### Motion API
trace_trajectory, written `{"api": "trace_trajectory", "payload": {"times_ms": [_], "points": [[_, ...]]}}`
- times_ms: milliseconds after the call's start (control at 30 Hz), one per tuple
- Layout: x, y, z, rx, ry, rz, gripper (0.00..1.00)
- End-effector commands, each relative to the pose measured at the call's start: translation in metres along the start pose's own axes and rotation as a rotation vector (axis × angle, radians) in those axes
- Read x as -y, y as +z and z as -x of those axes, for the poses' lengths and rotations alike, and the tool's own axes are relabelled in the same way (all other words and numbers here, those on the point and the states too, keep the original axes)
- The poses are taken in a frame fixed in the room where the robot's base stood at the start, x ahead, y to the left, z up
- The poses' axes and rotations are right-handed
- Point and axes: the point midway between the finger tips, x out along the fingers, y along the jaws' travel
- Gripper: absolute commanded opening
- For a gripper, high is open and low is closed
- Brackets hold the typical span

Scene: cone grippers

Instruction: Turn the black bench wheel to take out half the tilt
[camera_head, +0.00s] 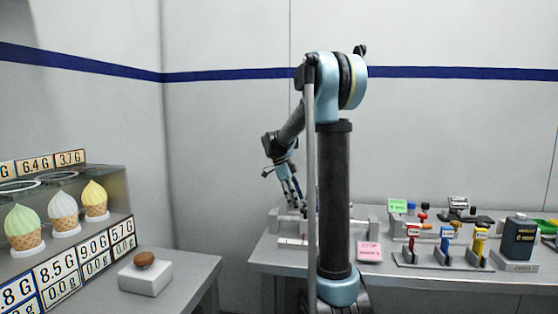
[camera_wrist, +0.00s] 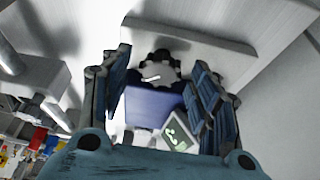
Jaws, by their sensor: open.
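A black knobbed wheel (camera_wrist: 160,66) with a white mark across it shows in the wrist view, ahead of and between my fingers. My gripper (camera_head: 291,193) points down over the left end of the right-hand bench. In the wrist view its two blue fingers (camera_wrist: 162,75) are spread apart, one on each side of the wheel. I cannot tell whether either finger touches the wheel. I cannot pick out the wheel in the head view.
The grey bench (camera_head: 395,276) holds a pink card (camera_head: 369,251), a green card (camera_head: 398,205), several coloured handled tools and a dark container (camera_head: 519,238). At left, a counter carries ice-cream cones (camera_head: 62,215) and a brown button on a white box (camera_head: 145,278). A wall stands behind.

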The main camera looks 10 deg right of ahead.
Motion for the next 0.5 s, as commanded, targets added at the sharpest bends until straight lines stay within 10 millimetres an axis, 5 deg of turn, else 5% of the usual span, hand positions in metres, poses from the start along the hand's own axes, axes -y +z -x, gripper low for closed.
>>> {"api": "trace_trajectory", "payload": {"times_ms": [133,500], "points": [[0.002,0.0,0.005,0.0,0.05,-0.12,0.56],[0.004,0.0,0.066,0.0,0.046,-0.113,0.56]]}}
